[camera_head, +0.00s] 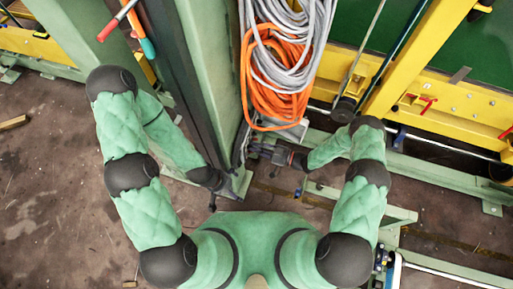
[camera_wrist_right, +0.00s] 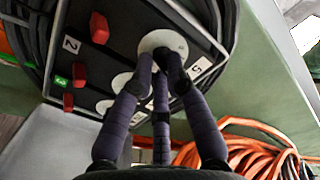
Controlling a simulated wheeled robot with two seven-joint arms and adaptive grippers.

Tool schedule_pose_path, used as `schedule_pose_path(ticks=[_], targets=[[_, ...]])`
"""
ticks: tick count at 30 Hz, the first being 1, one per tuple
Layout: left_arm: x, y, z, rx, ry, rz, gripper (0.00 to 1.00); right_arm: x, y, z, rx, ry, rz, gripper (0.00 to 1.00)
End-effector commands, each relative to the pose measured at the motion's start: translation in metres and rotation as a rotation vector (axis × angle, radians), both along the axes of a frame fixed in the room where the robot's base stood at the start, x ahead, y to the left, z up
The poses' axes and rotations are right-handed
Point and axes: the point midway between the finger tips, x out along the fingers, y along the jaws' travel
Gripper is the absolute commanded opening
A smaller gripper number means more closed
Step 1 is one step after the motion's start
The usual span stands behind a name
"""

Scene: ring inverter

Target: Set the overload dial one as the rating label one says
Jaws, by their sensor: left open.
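A dark control panel (camera_wrist_right: 128,45) with a pale edge shows in the right wrist view. It carries several white round dial plates, the largest (camera_wrist_right: 163,40) under my right fingertips. White tags read 2 (camera_wrist_right: 70,44) and 5 (camera_wrist_right: 196,70), and a green tag reads 3 (camera_wrist_right: 62,82). I cannot tell which is rating label one. My right gripper (camera_wrist_right: 160,62) has its fingers drawn close together over the largest plate. They hide any knob there, so grip is unclear. In the head view my right gripper (camera_head: 256,150) is by the green column. My left gripper (camera_head: 212,202) is open, lower left.
Red knobs (camera_wrist_right: 98,28) stand on the panel's left side. Orange hose (camera_head: 275,85) and grey cable (camera_head: 315,40) hang beside the green column (camera_head: 208,70). Orange coils (camera_wrist_right: 250,150) also lie right of the gripper in the wrist view. Yellow framework (camera_head: 440,95) is at right.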

Motion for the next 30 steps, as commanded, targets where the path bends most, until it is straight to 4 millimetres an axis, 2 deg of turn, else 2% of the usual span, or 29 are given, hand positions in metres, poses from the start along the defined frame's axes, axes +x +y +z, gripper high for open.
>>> schedule_pose_path(ticks=[8,14,30], targets=[[0.0000,0.0000,0.0000,0.000,0.000,0.000,1.00,0.0000,-0.0001,0.0001,-0.009,-0.028,0.000,0.00],[0.0000,0.0000,0.0000,0.000,0.000,0.000,1.00,0.0006,-0.0004,0.0006,-0.040,-0.121,-0.001,0.00],[0.0000,0.0000,-0.0001,0.000,0.000,0.000,1.00,0.0002,-0.0003,0.0022,-0.191,-0.583,-0.001,0.00]])
